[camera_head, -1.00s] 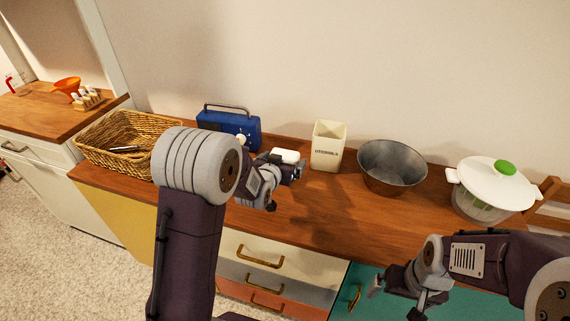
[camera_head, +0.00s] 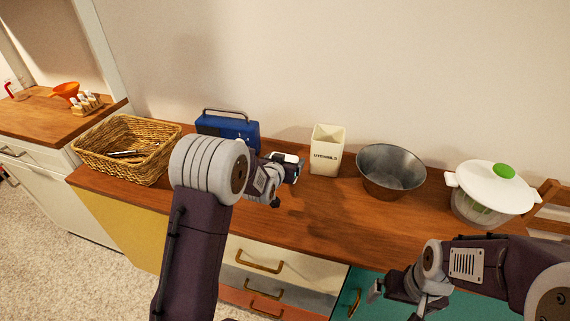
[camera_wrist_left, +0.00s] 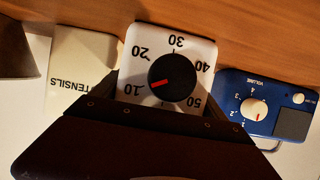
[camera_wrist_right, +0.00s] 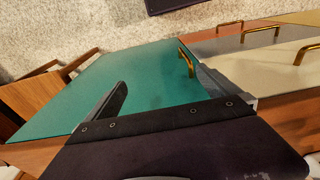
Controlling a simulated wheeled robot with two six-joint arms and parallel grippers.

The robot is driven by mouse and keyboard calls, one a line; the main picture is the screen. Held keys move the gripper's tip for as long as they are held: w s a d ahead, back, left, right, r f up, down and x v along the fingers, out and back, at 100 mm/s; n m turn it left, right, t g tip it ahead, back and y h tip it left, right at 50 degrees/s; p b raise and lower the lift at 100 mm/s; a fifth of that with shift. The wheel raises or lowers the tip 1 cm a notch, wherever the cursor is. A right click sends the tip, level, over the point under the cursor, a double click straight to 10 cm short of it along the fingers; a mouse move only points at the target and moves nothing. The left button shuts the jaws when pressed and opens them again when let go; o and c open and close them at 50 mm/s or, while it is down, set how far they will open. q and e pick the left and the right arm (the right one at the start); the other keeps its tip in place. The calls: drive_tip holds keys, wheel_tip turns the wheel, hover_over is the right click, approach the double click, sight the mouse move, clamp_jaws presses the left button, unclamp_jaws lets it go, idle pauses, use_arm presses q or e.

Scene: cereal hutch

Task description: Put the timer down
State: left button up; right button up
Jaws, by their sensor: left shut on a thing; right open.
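The timer (camera_wrist_left: 165,72) is a white block with a black dial, a red pointer and minute numbers. It fills the middle of the left wrist view, between my left fingers. In the head view only a white part of the timer (camera_head: 286,157) shows past my left wrist. My left gripper (camera_head: 288,172) is shut on it, over the counter in front of the blue radio and the utensils box. I cannot tell whether the timer touches the wood. My right gripper (camera_head: 400,291) is open and empty, in front of the teal door; its fingers also show in the right wrist view (camera_wrist_right: 165,90).
The blue radio (camera_head: 233,130) stands behind my left wrist. The utensils box (camera_head: 327,150), a metal bowl (camera_head: 391,170) and a white-lidded salad spinner (camera_head: 490,190) line the back. A wicker basket (camera_head: 160,165) sits left. The wooden counter (camera_head: 330,222) is clear in front.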

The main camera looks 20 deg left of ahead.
use_arm(q)
drive_tip(key=s+d+r+p, duration=0.3)
drive_tip(key=s+d+r, duration=0.4)
drive_tip(key=s+r, duration=0.2)
drive_tip(key=shift+r, duration=0.95)
drive_tip(key=shift+s, duration=0.1)
